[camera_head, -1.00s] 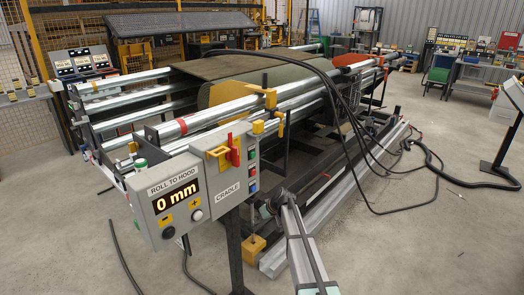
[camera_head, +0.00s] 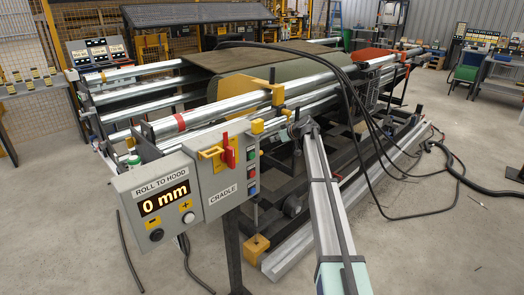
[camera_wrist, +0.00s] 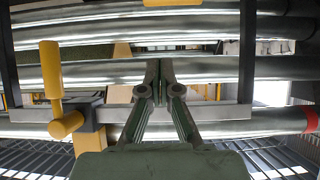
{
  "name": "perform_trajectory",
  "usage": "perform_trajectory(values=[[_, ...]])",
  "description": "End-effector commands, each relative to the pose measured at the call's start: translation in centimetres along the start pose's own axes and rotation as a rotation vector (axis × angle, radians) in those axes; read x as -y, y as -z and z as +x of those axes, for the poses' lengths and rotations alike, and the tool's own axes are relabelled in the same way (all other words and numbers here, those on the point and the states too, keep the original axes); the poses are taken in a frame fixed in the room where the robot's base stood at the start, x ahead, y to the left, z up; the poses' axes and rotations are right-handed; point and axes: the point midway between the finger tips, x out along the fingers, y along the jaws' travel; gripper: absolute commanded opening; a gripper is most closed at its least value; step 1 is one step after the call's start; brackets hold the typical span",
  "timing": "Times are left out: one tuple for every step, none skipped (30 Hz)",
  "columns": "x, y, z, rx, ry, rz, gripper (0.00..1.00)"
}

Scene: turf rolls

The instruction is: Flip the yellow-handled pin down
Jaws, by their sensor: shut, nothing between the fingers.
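The yellow-handled pin (camera_wrist: 50,70) shows in the wrist view left of my gripper. In the head view a small yellow piece (camera_head: 286,113) near the yellow bracket (camera_head: 277,95) looks like the same pin, partly hard to make out. My gripper (camera_wrist: 160,75) is shut and empty, its fingertips together in front of the metal rollers and apart from the pin. In the head view my gripper (camera_head: 296,130) is at the machine's near side, just below the rollers.
A control box (camera_head: 165,203) reading 0 mm, with a red lever (camera_head: 228,150), stands left of my arm. Long metal rollers (camera_head: 225,110) cross the machine. Black cables (camera_head: 352,110) hang over its right side. Open floor lies at the front right.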

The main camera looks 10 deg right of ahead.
Motion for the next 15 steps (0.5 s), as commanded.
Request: perform_trajectory(values=[[0.0,0.0,0.0,0.0,0.0,0.0,0.0],[0.0,0.0,0.0,0.0,0.0,0.0,0.0],[0.0,0.0,0.1,0.001,0.0,0.0,0.0],[0.0,0.0,0.1,0.001,0.0,0.001,0.0],[0.0,0.0,0.2,0.001,0.0,0.001,0.0],[0.0,0.0,0.4,0.001,0.001,0.001,0.0],[0.0,0.0,0.6,0.001,0.001,0.001,0.0],[0.0,0.0,0.8,0.001,0.001,0.001,0.0],[0.0,0.1,1.2,0.001,0.001,0.001,0.0],[-0.1,0.1,1.5,0.002,0.002,0.001,0.0],[-0.1,0.1,1.9,0.002,0.002,0.001,0.0],[-0.1,0.1,2.5,0.003,0.002,0.001,0.0],[-0.1,0.1,3.0,0.003,0.002,0.001,0.0],[-0.1,0.1,3.5,0.002,0.002,0.001,0.0],[-0.1,0.1,4.3,0.002,0.002,0.001,0.0]])
